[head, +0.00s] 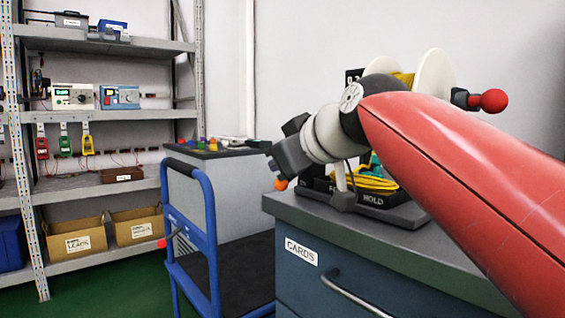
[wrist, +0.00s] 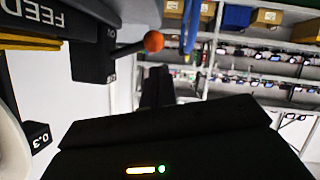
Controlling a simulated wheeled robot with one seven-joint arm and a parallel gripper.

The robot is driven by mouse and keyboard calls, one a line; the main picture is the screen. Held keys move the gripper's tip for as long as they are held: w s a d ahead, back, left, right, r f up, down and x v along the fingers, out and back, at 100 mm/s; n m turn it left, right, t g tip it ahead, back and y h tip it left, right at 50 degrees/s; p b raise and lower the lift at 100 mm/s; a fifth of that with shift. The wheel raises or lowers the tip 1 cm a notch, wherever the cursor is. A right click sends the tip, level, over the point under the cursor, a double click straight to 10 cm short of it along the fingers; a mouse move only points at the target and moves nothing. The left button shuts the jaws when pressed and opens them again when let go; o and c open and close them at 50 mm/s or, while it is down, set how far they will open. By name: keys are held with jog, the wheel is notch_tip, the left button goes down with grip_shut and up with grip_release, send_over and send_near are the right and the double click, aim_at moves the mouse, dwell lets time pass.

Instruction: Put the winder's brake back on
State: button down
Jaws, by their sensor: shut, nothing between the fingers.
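The winder stands on the cabinet top; its white spool (head: 436,72) carries yellow cable, and a red crank knob (head: 493,100) sticks out on its right. An orange ball knob (head: 281,184) shows just below my gripper (head: 274,163). In the wrist view the orange knob (wrist: 153,41) ends a short black lever (wrist: 128,49) on a dark block (wrist: 92,62) with small, partly unreadable markings. My gripper's dark fingers (wrist: 155,88) are shut and empty, a little apart from the knob in that view. My arm hides much of the winder in the head view.
Shelves (head: 105,115) with instruments and boxes (head: 78,243) stand at the far left. Black trays with yellow cable (head: 372,183) sit under the arm.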

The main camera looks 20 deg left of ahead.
jog(key=shift+r+p, duration=0.45)
jog(key=shift+r, duration=0.2)
jog(key=s+d+r+p, duration=0.3)
jog(key=s+d+r, duration=0.3)
jog(key=s+r, duration=0.1)
dwell(0.3)
jog(key=shift+r, duration=0.1)
